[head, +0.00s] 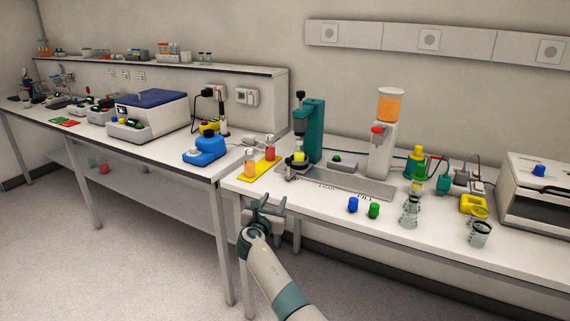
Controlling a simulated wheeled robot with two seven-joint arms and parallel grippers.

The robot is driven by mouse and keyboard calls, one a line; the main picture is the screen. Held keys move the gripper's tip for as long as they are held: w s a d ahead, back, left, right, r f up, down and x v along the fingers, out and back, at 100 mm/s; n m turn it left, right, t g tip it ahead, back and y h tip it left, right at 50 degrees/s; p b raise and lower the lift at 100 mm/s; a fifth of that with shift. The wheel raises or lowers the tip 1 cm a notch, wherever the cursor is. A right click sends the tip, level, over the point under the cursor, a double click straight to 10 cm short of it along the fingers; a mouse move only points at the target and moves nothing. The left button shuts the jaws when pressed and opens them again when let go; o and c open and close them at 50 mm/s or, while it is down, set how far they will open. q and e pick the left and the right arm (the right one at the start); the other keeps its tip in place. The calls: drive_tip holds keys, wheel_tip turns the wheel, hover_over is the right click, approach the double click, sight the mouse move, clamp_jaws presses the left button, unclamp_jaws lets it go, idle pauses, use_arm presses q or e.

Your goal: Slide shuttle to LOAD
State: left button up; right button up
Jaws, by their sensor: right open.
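A silver track plate (376,190) lies along the bench with LOAD and FILL lettering on its front edge. A small grey carriage, apparently the shuttle (291,174), sits at the plate's left end beneath the teal press (313,130), left of the LOAD lettering. A yellow-topped piece (299,157) stands by it under the press; whether it rests on the carriage is unclear. My right gripper (267,203) is open and empty at the bench's front edge, below and left of the carriage, apart from it. My left gripper is out of view.
A yellow tray (244,172) with orange and red bottles is left of the press. A dispenser (382,140) with orange juice stands behind the plate.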

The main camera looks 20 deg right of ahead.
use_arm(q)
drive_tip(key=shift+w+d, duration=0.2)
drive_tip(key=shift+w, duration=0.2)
use_arm(e)
wheel_tip(320, 180, up, 6)
drive_tip(key=h, duration=0.1)
drive_tip(key=shift+w+d+n, duration=0.3)
drive_tip(key=shift+w+d, duration=0.1)
drive_tip(key=shift+w, duration=0.05)
drive_tip(key=shift+f, duration=0.1)
